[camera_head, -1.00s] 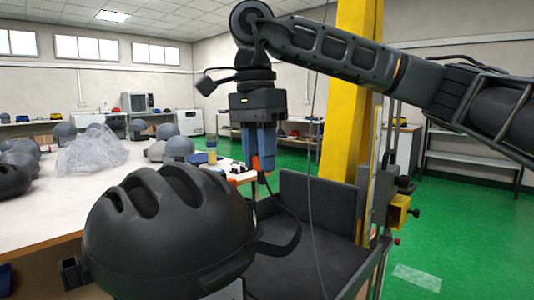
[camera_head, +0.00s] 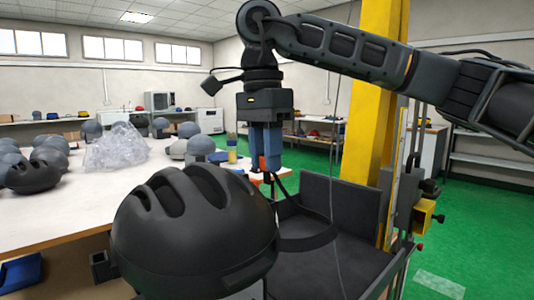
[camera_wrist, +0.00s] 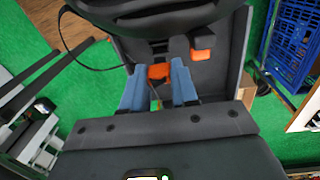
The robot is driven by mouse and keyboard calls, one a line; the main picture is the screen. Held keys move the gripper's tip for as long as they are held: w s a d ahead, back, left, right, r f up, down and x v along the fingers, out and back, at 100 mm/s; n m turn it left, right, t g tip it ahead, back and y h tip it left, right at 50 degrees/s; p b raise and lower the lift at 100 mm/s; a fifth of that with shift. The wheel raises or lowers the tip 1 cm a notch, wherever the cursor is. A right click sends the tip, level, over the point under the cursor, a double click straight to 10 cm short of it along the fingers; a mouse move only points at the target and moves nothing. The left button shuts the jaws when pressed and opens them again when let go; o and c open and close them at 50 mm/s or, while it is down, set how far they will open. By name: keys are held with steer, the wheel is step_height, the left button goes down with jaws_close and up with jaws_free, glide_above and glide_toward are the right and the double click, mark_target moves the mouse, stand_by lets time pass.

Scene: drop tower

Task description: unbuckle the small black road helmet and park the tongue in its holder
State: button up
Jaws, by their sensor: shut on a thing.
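The black helmet (camera_head: 165,240), vented and round-topped, fills the lower middle of the head view. Part of it shows at the top of the wrist view (camera_wrist: 150,12). My gripper (camera_head: 266,168) points down just behind and right of the helmet. Its blue fingers (camera_wrist: 158,92) are shut on a small orange piece (camera_wrist: 159,71), which looks like the buckle tongue. A black strap (camera_head: 308,243) loops out at the helmet's right side, and a strap runs down below the fingers. A second orange piece (camera_wrist: 202,56) with a black block sits to the right; I cannot tell whether it is the holder.
A dark tray with raised walls (camera_head: 338,205) lies right of the helmet, before a yellow column (camera_head: 376,110). A blue crate (camera_wrist: 295,42) stands at right in the wrist view.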

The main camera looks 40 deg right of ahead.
mark_target(268, 184)
steer(key=shift+f, duration=0.2)
steer(key=shift+f+b, duration=0.35)
steer(key=shift+b, duration=0.05)
steer(key=shift+s+f+b, duration=0.2)
steer(key=shift+f+b, duration=1.05)
steer(key=shift+f, duration=0.5)
stand_by(2.4)
stand_by(0.4)
steer(key=o, duration=0.9)
steer(key=shift+r, duration=0.15)
steer(key=d+r+p, duration=0.3)
steer(key=r+p, duration=0.4)
steer(key=r, duration=0.2)
steer(key=shift+r, duration=0.35)
stand_by(1.0)
